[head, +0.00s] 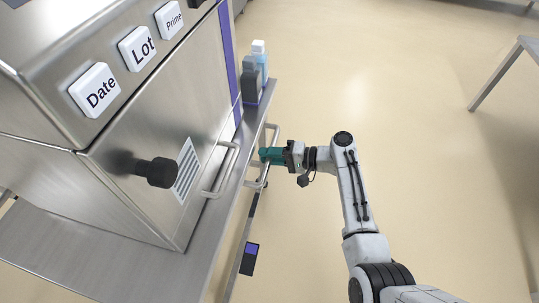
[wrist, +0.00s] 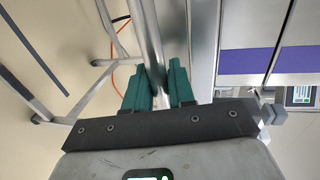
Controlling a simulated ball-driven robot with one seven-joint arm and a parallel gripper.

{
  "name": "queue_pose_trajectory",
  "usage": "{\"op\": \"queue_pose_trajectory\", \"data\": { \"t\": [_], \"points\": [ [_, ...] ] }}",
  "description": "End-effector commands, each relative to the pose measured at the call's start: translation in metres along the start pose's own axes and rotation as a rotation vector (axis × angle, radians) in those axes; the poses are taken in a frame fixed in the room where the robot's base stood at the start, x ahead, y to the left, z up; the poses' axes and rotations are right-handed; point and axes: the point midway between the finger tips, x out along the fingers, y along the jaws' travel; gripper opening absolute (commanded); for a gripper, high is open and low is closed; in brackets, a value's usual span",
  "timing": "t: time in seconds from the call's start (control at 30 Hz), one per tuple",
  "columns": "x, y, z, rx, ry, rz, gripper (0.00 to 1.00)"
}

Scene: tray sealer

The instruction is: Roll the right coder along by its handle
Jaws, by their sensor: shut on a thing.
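The coder is a steel cabinet (head: 170,90) on a steel cart top (head: 233,185), at the left in the head view. Its face carries white keys marked Date, Lot and Prime. A bent bar handle (head: 262,183) sticks out from the cart's side. My gripper (head: 264,156) has teal fingers and is shut on this handle. In the wrist view the round handle bar (wrist: 149,40) runs between the two fingers of my gripper (wrist: 161,82). The fingers hide part of the bar. I cannot tell from these views whether another coder stands nearby.
Bottles (head: 251,78) stand on the cart top's far end. A black knob (head: 156,171) and a second bar (head: 222,172) project from the cabinet. A small screen (head: 249,258) sits low beside the cart. A grey table (head: 522,50) stands at far right; floor between is clear.

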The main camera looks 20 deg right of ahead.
Motion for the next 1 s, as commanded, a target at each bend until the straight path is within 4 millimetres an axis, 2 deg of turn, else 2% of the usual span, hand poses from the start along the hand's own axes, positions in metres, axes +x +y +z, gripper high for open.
{"op": "queue_pose_trajectory", "data": {
  "t": [0.2,0.37,0.57,1.0],
  "points": [
    [0.002,0.001,0.0,0.001,0.0,0.001,0.0],
    [0.013,-0.001,0.0,0.0,-0.001,0.0,0.0],
    [0.042,-0.007,0.001,-0.003,-0.005,-0.002,0.0],
    [0.123,-0.023,0.004,-0.004,-0.012,-0.003,0.0]
  ]
}}
